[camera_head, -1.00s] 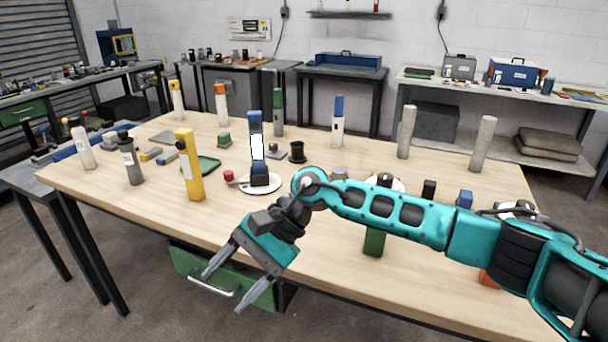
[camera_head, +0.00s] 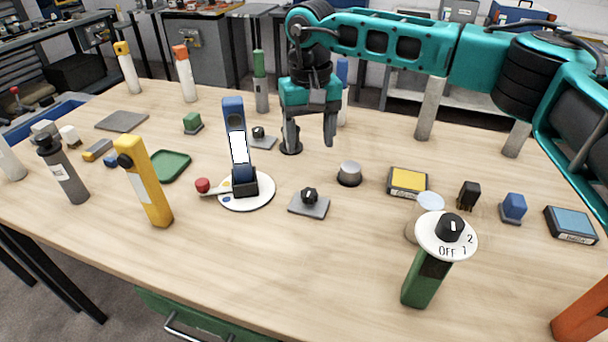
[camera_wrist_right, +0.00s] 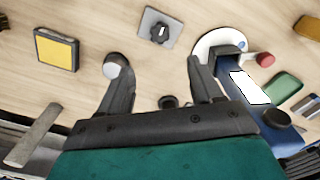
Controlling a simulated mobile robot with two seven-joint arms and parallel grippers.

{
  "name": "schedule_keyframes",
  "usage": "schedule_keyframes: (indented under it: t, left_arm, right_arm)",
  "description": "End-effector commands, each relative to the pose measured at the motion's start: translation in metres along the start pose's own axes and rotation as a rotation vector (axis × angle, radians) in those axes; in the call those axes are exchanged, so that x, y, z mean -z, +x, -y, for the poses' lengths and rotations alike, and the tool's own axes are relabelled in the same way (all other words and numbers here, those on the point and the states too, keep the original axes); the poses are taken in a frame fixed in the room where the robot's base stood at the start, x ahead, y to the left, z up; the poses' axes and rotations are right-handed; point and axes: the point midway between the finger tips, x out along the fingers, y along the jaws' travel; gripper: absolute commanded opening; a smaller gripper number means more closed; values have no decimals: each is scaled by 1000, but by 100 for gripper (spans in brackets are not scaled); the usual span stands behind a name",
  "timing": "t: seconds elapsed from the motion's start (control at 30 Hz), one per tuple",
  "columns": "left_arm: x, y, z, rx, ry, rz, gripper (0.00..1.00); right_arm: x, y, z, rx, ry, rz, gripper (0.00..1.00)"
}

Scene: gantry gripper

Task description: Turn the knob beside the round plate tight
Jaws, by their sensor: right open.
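A white round plate (camera_head: 262,196) lies mid-table, with a tall blue and black device (camera_head: 235,135) standing on it. A red-ended lever (camera_head: 204,186) sticks out at its left. Right of the plate is a black knob (camera_head: 309,195) on a grey square base; it also shows in the wrist view (camera_wrist_right: 160,33), apart from the fingers. Another black knob (camera_head: 258,132) on a grey base is behind the plate. My right gripper (camera_head: 312,146) is open and empty, pointing down above the table, behind and beyond the nearer knob. My left gripper is not in view.
A grey round cap (camera_head: 349,173) and a yellow-topped box (camera_head: 408,181) are right of the knob. A green post with a white OFF-1-2 dial (camera_head: 432,245) stands front right. A yellow post (camera_head: 150,190) stands left. The table front centre is clear.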

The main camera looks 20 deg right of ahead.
Motion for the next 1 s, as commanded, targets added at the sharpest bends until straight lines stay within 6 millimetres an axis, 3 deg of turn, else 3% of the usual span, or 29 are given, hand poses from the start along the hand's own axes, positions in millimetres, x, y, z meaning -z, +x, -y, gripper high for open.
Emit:
schedule_keyframes:
  t: [0.6, 0.8, 1.0]
  left_arm:
    - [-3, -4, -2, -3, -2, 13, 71]
    - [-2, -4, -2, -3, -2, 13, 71]
    - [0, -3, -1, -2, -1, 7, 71]
  right_arm:
    - [-1, 110, 1, 1, 0, 3, 65]
    - [-1, 124, 1, 3, 0, 2, 65]
    - [0, 125, 1, 3, 0, 1, 65]
